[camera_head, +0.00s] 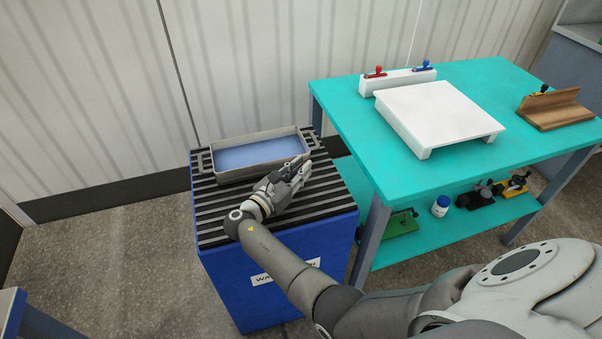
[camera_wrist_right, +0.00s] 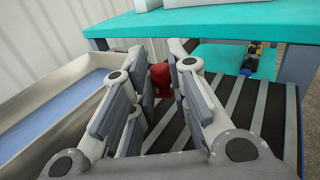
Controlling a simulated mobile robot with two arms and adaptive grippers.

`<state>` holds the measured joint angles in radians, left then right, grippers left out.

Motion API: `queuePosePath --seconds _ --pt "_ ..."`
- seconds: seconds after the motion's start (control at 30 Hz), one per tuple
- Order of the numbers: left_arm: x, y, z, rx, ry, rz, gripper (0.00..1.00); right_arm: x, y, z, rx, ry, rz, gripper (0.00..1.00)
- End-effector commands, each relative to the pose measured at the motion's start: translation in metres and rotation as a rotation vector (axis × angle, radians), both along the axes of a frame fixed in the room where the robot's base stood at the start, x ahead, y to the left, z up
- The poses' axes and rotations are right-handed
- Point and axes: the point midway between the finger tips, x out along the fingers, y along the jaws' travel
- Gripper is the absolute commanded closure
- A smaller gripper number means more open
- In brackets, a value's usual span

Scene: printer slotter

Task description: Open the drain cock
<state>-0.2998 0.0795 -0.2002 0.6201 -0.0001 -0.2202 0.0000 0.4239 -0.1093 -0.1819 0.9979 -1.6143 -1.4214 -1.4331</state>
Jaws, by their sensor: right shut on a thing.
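A grey tray (camera_head: 208,163) with blue liquid in it stands on the slatted black top of a blue bin. The tray also shows at the left of the right wrist view (camera_wrist_right: 62,82). A small red part (camera_wrist_right: 160,76), which looks like the drain cock's handle, is between the fingertips of my right gripper (camera_wrist_right: 160,62). The fingers are shut on it and hide part of it. In the head view my right gripper (camera_head: 298,169) is at the tray's front right corner and covers the cock. My left gripper is out of view.
The blue bin (camera_head: 230,285) has a white label. To its right is a teal table (camera_head: 360,130) with a white platform (camera_head: 435,112), a white holder with red and blue handled tools, and a wooden piece (camera_head: 555,108). Its lower shelf holds several tools. A panelled wall is behind.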

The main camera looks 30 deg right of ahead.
Motion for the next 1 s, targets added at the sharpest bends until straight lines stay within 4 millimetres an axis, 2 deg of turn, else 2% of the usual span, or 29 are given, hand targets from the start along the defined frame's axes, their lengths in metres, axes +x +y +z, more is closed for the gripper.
queuePosePath --seconds 0.43,0.47,0.6,1.0 --pt "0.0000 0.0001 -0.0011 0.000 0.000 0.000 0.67 0.0006 0.0001 0.0013 -0.002 -0.002 -0.009 1.00" --pt "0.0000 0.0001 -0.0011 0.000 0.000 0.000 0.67 0.0006 0.0001 0.0013 -0.002 -0.002 -0.009 0.81" --pt "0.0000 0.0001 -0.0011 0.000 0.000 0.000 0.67 0.0005 0.0001 0.0011 -0.002 -0.002 -0.009 0.63" --pt "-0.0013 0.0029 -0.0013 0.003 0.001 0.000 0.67 0.0004 0.0000 0.0040 0.000 -0.002 -0.009 0.61"
